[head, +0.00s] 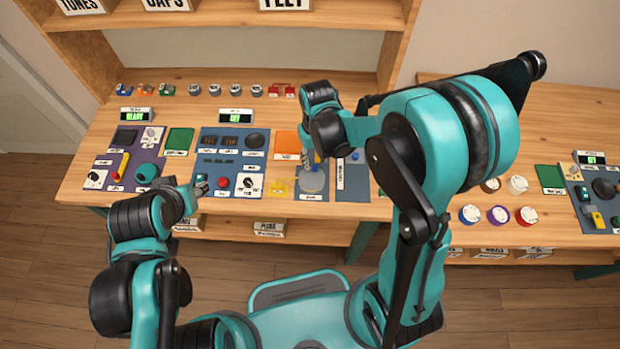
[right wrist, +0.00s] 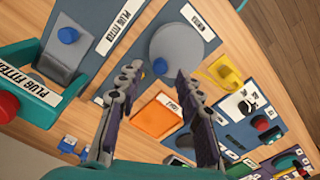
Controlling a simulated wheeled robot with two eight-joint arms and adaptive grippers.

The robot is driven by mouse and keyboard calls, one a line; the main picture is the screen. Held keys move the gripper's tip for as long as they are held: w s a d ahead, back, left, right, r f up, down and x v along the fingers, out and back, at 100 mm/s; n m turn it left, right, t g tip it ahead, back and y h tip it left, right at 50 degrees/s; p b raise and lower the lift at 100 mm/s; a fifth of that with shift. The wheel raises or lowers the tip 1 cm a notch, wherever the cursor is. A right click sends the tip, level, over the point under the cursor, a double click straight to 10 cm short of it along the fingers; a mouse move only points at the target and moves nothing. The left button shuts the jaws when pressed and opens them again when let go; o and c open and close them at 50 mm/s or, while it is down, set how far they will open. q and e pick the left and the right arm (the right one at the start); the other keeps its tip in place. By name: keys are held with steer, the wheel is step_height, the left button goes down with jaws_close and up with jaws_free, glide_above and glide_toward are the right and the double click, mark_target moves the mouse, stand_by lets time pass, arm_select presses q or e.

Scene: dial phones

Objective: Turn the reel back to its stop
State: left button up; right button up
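The reel is a round grey disc (right wrist: 177,52) on a blue-grey panel in the right wrist view, with a small blue knob (right wrist: 160,66) near its rim. In the head view the disc (head: 312,183) shows partly under my right gripper (head: 308,160). In the right wrist view my right gripper (right wrist: 157,74) is open, its two fingers apart at the near edge of the disc. The blue knob appears between the fingertips; I cannot tell if either finger touches it. My left gripper (head: 202,184) is over the front of the left panels, and its finger opening is unclear.
An orange square (right wrist: 157,117) and a yellow part (right wrist: 222,72) lie beside the reel. A plug fitter panel (right wrist: 68,50) with a grey lever stands close on the other side. Several small parts line the back of the table (head: 215,90).

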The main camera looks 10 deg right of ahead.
mark_target(315, 165)
steer(key=shift+f, duration=0.1)
stand_by(0.4)
steer(key=shift+f+b, duration=1.7)
steer(key=shift+f, duration=0.05)
steer(key=shift+r, duration=0.15)
steer(key=c, duration=0.6)
steer(key=shift+c, duration=0.2)
